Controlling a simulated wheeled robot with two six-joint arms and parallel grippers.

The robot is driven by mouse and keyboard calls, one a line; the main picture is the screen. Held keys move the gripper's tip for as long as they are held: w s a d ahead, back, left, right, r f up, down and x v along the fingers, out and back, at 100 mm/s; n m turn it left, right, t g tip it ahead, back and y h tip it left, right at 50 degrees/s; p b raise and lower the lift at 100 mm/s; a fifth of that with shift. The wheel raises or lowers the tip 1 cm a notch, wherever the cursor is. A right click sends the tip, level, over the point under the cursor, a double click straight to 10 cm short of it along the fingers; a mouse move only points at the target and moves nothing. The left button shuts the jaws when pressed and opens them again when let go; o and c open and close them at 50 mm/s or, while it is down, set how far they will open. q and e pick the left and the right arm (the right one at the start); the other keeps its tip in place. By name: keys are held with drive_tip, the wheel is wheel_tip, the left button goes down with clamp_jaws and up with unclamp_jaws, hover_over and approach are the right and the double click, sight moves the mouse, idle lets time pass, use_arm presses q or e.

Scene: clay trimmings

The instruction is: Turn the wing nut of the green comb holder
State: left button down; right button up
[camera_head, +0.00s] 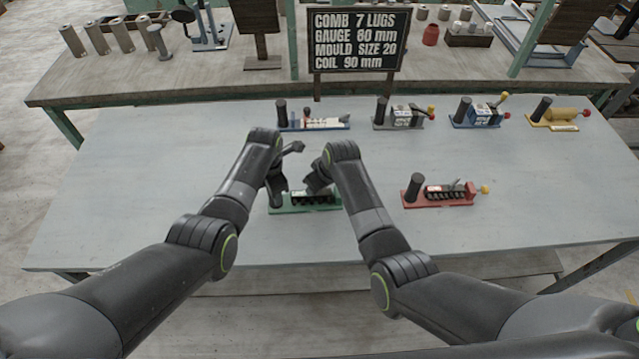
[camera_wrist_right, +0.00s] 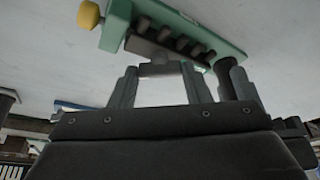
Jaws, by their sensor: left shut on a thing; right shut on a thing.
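The green comb holder (camera_head: 300,209) lies on the grey table, below both my grippers. It also shows at the top of the right wrist view (camera_wrist_right: 205,27), with its dark comb lugs and a yellow knob (camera_wrist_right: 88,14). My left gripper (camera_head: 277,187) is shut at the holder's left end on the dark upright post, which it largely hides in the head view. My right gripper (camera_head: 317,184) is over the comb. In the right wrist view its fingertips (camera_wrist_right: 162,70) are on the small grey wing nut (camera_wrist_right: 161,58), which is partly hidden.
A red comb holder (camera_head: 437,200) stands to the right. Blue (camera_head: 312,124), grey (camera_head: 398,122), another blue (camera_head: 475,119) and yellow (camera_head: 556,119) holders line the table's back. A black sign (camera_head: 359,40) stands behind. The table's left side is clear.

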drive_tip(key=shift+s+a+m+t+h, duration=0.1)
drive_tip(key=shift+m+t+h, duration=0.3)
drive_tip(key=shift+m, duration=1.2)
drive_tip(key=o, duration=1)
wheel_tip(320, 180, up, 10)
